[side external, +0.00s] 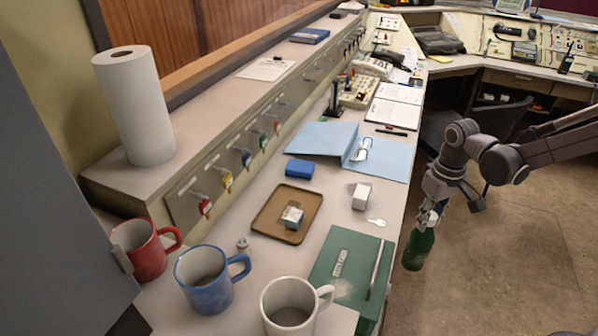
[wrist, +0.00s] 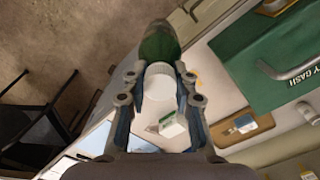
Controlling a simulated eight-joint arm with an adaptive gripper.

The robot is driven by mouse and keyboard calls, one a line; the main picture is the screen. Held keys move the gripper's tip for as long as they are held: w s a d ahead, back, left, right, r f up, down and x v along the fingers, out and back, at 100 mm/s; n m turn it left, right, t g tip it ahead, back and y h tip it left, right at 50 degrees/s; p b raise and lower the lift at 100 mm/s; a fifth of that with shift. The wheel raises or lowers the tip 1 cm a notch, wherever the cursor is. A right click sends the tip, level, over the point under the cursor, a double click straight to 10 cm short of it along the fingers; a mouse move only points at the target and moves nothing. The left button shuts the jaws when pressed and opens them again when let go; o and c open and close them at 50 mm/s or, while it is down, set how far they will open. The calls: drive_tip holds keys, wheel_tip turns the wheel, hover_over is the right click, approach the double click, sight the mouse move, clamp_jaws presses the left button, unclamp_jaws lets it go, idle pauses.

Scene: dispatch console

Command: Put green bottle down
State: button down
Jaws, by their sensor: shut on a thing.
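The green bottle (side external: 417,249) hangs below my gripper (side external: 431,212) in the side external view, off the right edge of the counter and over the floor. In the wrist view the bottle (wrist: 160,45) shows its green body and white cap (wrist: 160,82). My gripper (wrist: 160,88) is shut on the bottle at its cap end, with one finger on each side. The bottle is close to upright, slightly tilted. It stands apart from the counter (side external: 375,232) and touches nothing else that I can see.
The green cash box (side external: 335,262) stands at the counter edge, left of the bottle. Mugs, including a white mug (side external: 290,305), stand in front. Bare counter shows around the white box.

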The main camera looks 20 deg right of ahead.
drive_tip(key=d, duration=0.5)
wheel_tip(320, 180, up, 20)
drive_tip(key=d, duration=0.1)
drive_tip(key=w+a+n, duration=0.4)
drive_tip(key=w+a, duration=0.5)
drive_tip(key=w, duration=0.1)
drive_tip(key=w+a+f, duration=0.3)
drive_tip(key=a+f, duration=0.8)
drive_tip(key=f, duration=0.4)
drive_tip(key=shift+a+f, duration=0.15)
drive_tip(key=shift+f, duration=0.05)
